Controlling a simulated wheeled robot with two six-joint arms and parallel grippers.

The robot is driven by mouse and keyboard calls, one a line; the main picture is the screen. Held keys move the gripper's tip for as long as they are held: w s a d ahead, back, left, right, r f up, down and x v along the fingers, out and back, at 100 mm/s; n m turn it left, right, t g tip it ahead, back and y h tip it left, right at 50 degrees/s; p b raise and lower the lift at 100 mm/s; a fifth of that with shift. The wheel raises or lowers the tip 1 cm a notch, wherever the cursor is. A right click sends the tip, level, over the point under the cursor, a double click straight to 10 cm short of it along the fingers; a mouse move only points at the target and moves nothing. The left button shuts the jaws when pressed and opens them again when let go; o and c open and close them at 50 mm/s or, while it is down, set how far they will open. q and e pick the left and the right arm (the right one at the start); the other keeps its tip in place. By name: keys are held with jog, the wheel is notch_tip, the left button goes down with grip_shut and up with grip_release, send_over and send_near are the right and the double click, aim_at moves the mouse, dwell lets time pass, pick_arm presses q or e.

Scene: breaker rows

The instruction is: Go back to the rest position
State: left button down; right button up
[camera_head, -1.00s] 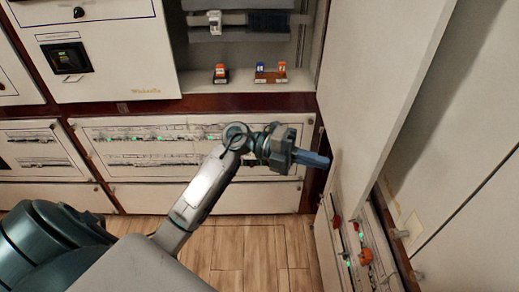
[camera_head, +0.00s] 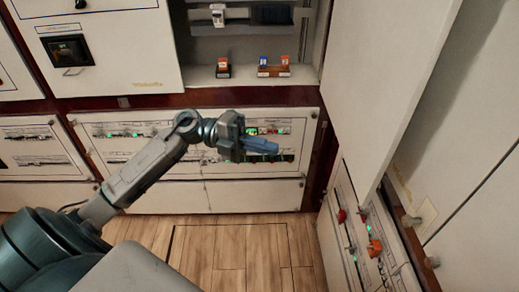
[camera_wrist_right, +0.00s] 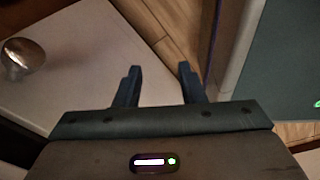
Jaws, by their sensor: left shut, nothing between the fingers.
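My left gripper (camera_head: 262,146) is in the head view, in front of the lower cabinet panel. It is shut, with nothing between its fingers, and points to the right. Its arm comes in from the left, above the wooden floor. My right gripper (camera_wrist_right: 159,70) is in the right wrist view. Its two dark fingers stand apart with nothing between them. The right gripper does not show in the head view.
A lower panel (camera_head: 150,130) with green lights is behind the left gripper. An open compartment (camera_head: 250,80) above holds small orange and blue parts. A pale door (camera_head: 385,80) and a panel with red and orange knobs (camera_head: 375,248) stand at right. Wooden floor (camera_head: 225,250) is clear.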

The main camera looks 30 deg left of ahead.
pick_arm(q)
jog(key=shift+s+a, duration=0.25)
jog(key=shift+a, duration=0.15)
